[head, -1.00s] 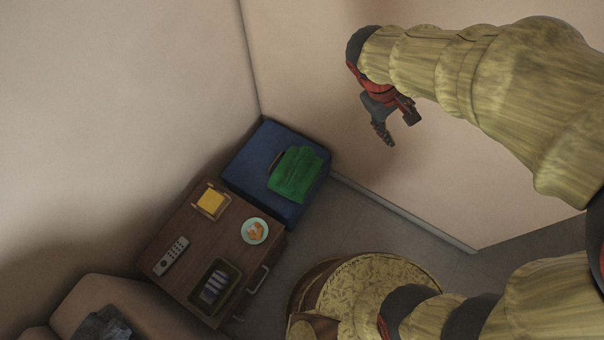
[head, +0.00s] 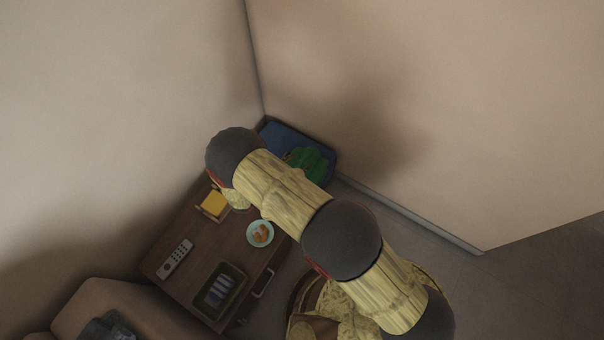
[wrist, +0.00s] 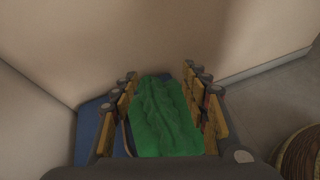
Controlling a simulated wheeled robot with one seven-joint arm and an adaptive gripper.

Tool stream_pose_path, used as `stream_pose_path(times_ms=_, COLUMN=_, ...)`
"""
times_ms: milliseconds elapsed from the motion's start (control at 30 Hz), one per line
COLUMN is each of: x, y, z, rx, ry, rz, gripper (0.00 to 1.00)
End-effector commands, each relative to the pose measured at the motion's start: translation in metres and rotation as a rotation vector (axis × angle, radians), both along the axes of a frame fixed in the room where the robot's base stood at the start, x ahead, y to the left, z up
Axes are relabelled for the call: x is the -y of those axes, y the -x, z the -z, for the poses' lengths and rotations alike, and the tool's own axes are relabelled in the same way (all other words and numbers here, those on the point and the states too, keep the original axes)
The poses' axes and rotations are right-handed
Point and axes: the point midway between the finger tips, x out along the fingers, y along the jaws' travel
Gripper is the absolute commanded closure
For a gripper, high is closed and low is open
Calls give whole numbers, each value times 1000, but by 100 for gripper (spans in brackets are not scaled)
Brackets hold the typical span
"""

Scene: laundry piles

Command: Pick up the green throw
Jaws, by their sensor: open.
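The green throw (head: 311,161) lies folded on a blue ottoman-like block (head: 284,134) in the corner. In the head view my arm covers part of both. In the wrist view the green throw (wrist: 165,117) fills the space between the two fingers of my gripper (wrist: 168,88). The fingers are spread on its left and right sides. I cannot tell whether they touch it. The blue block (wrist: 88,135) shows at the left in the wrist view. In the head view my gripper is hidden behind my arm.
A brown wooden table (head: 190,215) stands beside the blue block. It holds a yellow item (head: 214,203) in a holder, a plate with food (head: 260,233), a remote (head: 175,258) and a dark tray (head: 240,270). Walls meet closely behind the block. A patterned round seat (wrist: 303,155) is at right.

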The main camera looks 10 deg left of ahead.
Motion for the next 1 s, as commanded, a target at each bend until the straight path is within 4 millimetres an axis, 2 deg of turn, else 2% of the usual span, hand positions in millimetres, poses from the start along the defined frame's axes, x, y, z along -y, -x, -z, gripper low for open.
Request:
stream_pose_path(times_ms=33, x=-7, y=13, z=29, rx=-12, ry=42, rz=-70, gripper=55)
stream_pose_path(times_ms=100, x=-15, y=26, z=59, rx=-22, ry=84, rz=-154, gripper=55)
stream_pose_path(times_ms=200, x=-23, y=42, z=91, rx=-29, ry=128, rz=-248, gripper=55)
stream_pose_path(times_ms=300, x=-26, y=53, z=111, rx=-36, ry=157, rz=-310, gripper=55)
stream_pose_path(times_ms=467, x=-27, y=55, z=126, rx=-39, ry=173, rz=-346, gripper=55)
stream_pose_path(times_ms=767, x=-20, y=28, z=139, rx=-38, ry=172, rz=-344, gripper=55)
stream_pose_path(times_ms=1000, x=-11, y=-2, z=153, rx=-40, ry=173, rz=-343, gripper=55)
